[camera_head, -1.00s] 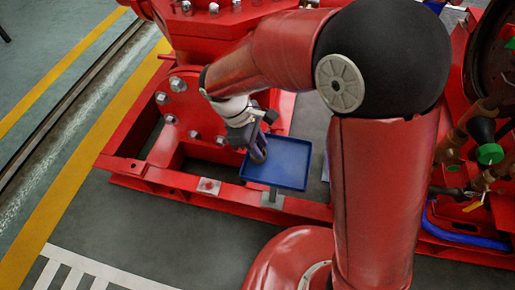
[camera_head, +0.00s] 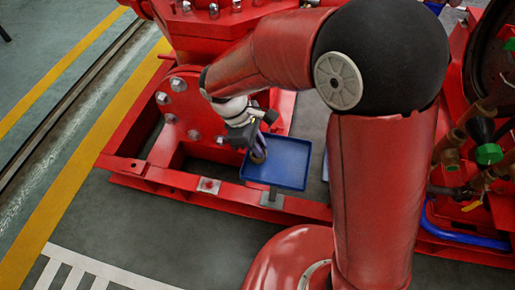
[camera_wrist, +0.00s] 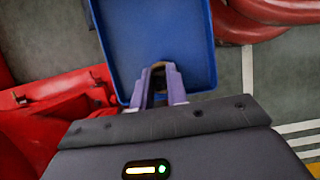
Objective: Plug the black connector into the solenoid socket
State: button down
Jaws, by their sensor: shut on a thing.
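My gripper (camera_head: 259,156) hangs over the blue tray (camera_head: 290,163), above its left part in the head view. In the wrist view its purple-grey fingers (camera_wrist: 159,72) point over the tray (camera_wrist: 160,30) and are close together on a small dark thing, which I take to be the black connector (camera_wrist: 160,88). Most of the connector is hidden between the fingers, and its shape cannot be made out. The tray looks empty where it shows. I cannot make out the solenoid socket in either view.
The red pumpset frame (camera_head: 180,182) runs around and below the tray. A red bolted flange (camera_head: 190,110) stands left of my gripper. Pipes and valves with a green cap (camera_head: 489,154) and a blue hose (camera_head: 465,237) are at the right. Floor in front is clear.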

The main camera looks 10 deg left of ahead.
jog(key=shift+r, duration=0.1)
jog(key=shift+r+p, duration=1.7)
jog(key=shift+s, duration=0.1)
